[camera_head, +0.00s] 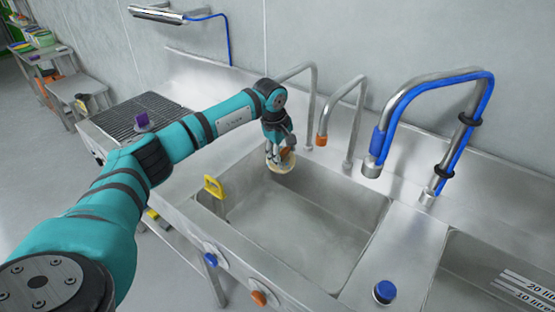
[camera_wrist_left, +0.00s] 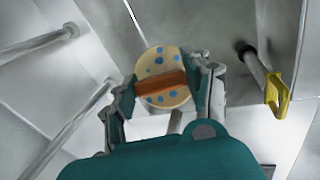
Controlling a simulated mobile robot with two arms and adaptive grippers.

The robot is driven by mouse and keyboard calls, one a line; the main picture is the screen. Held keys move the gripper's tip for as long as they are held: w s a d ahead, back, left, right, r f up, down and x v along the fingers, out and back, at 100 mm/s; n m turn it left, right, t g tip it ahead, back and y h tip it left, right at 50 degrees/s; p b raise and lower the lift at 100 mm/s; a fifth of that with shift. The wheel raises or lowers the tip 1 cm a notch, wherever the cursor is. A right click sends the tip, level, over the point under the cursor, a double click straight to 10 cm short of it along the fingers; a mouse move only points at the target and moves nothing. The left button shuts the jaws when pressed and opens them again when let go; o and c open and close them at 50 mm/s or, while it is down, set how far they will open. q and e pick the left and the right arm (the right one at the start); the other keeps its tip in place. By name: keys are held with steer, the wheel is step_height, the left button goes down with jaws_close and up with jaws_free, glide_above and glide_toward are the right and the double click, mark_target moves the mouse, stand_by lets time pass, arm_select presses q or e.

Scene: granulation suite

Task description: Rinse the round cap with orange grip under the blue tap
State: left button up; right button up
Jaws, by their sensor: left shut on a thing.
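My left gripper (camera_head: 279,150) is shut on the round cap (camera_head: 282,166) by its orange grip and holds it over the back left corner of the left basin (camera_head: 318,215). In the left wrist view the cap (camera_wrist_left: 160,62) is pale yellow with blue spots, and the orange grip (camera_wrist_left: 160,86) lies between the fingers. A tap with a blue collar and blue hose (camera_head: 376,142) stands to the right. A plain tap (camera_head: 312,95) rises just behind my gripper; its outlet is hidden. My right gripper is not in view.
A yellow handle (camera_head: 214,187) sits on the left basin rim. A blue knob (camera_head: 211,259) and an orange knob (camera_head: 258,297) are on the sink front. The left basin looks empty.

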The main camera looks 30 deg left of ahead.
arm_select(q)
steer(key=shift+a, duration=0.1)
steer(key=shift+s+a, duration=0.3)
steer(key=shift+s, duration=0.1)
steer(key=shift+r, duration=0.1)
stand_by(0.3)
steer(key=shift+w+d, duration=0.45)
steer(key=shift+s, duration=0.1)
